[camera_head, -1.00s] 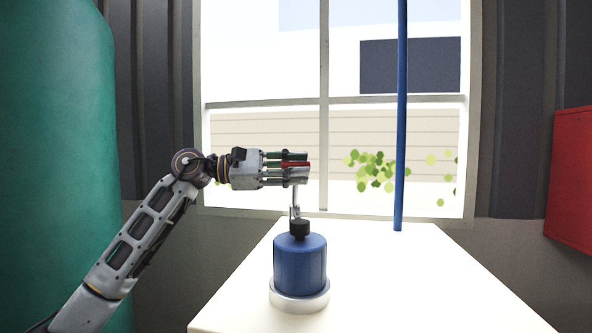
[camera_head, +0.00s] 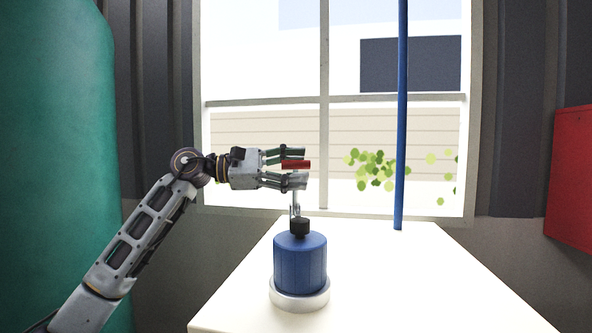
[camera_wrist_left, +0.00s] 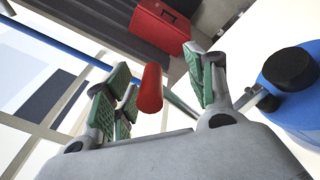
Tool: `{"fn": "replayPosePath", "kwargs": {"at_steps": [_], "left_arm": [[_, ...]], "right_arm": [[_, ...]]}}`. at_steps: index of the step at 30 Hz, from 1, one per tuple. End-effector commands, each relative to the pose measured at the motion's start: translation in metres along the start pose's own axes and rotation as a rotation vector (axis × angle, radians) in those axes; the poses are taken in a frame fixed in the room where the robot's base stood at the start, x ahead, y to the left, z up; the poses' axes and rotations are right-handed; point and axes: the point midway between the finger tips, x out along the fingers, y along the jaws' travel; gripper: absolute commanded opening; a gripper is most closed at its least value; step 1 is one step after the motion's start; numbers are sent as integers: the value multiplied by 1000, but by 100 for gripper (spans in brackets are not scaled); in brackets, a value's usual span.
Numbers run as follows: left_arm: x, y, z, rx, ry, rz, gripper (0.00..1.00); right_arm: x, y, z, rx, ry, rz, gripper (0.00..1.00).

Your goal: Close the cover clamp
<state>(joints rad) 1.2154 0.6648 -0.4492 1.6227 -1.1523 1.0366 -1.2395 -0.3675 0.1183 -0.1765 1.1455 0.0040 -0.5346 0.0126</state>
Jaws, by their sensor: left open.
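The cover clamp shows as a red handle (camera_head: 296,164) with a metal stem (camera_head: 295,205) standing behind a blue cylinder (camera_head: 300,262) with a black knob (camera_head: 300,227) on top. My left gripper (camera_head: 297,167) is open around the red handle, green-padded fingers above and below it. In the left wrist view the handle (camera_wrist_left: 150,88) lies between the spread fingers (camera_wrist_left: 157,90), with visible gaps on both sides. The clamp's base is mostly hidden behind the cylinder and knob. My right gripper is in neither view.
The cylinder stands on a pale round base (camera_head: 300,300) on a white table (camera_head: 400,290). A blue pole (camera_head: 401,120) rises at the table's far side. A red box (camera_head: 570,175) is at the right and a green cylinder (camera_head: 55,150) at the left. The table's right side is clear.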

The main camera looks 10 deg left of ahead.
Motion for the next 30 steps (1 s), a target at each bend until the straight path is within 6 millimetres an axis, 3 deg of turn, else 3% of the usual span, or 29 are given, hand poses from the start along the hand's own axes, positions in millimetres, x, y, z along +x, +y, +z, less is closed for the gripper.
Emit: {"fn": "replayPosePath", "kwargs": {"at_steps": [8, 24, 30], "left_arm": [[-23, 0, -1, 0, 2, 2, 55], [-99, 0, -2, -2, 3, -1, 55], [-114, -1, -2, -2, 2, -2, 55]], "right_arm": [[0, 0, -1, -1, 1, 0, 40], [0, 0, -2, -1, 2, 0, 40], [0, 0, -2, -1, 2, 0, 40]]}}
